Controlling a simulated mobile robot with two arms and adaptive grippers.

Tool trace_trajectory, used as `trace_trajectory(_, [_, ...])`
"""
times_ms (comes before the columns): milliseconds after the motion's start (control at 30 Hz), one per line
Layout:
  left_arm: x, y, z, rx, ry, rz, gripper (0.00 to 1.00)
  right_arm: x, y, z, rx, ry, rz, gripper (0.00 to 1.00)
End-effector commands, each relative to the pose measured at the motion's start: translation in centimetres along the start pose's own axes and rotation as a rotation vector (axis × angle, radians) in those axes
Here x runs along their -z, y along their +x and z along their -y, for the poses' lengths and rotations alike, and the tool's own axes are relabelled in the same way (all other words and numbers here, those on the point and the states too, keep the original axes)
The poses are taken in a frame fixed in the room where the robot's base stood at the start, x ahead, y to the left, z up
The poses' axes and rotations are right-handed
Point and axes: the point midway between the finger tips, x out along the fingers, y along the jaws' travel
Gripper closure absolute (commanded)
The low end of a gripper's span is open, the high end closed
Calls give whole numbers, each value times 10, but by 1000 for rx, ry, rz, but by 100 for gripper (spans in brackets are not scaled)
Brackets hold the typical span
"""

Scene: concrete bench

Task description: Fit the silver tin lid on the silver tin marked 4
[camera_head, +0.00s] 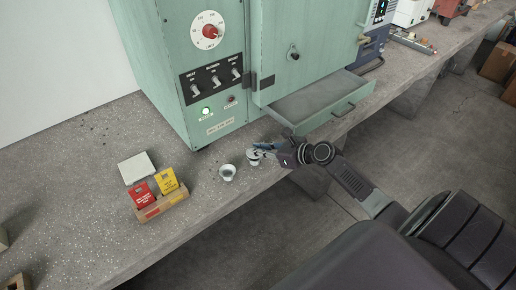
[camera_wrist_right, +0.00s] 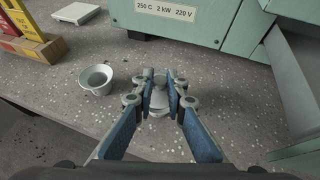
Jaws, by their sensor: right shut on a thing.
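My right gripper (camera_head: 262,149) is low over the bench near its front edge, below the green cabinet. In the right wrist view its blue-padded fingers (camera_wrist_right: 160,88) are shut on a small silver piece, which looks like the silver tin lid (camera_wrist_right: 159,110). A silver tin body (camera_head: 253,160) shows under the fingertips in the head view; I cannot tell whether the lid touches it. An open, flared silver cup or tin (camera_head: 227,173) stands upright just left of the gripper, also in the right wrist view (camera_wrist_right: 96,80). No number 4 is readable. My left gripper is not in view.
A wooden holder (camera_head: 162,206) with a red and a yellow packet stands to the left, beside a pale flat block (camera_head: 136,168). The green cabinet (camera_head: 210,60) rises behind, and its open drawer (camera_head: 318,103) juts out right of the gripper.

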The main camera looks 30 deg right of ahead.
Motion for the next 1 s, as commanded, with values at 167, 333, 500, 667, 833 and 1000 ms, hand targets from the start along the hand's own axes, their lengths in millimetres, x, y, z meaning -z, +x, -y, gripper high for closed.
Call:
trace_trajectory(167, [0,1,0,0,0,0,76,1,1,0,0,0,0,96])
trace_trajectory(333, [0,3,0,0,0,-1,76,4,2,0,0,0,0,96])
trace_trajectory(500, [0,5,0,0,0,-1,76,8,4,0,0,0,0,96])
trace_trajectory(667, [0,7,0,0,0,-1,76,11,5,0,0,0,1,96])
trace_trajectory(833, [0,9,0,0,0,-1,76,14,7,0,0,0,1,96])
trace_trajectory(1000, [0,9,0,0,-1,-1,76,15,7,0,0,0,0,78])
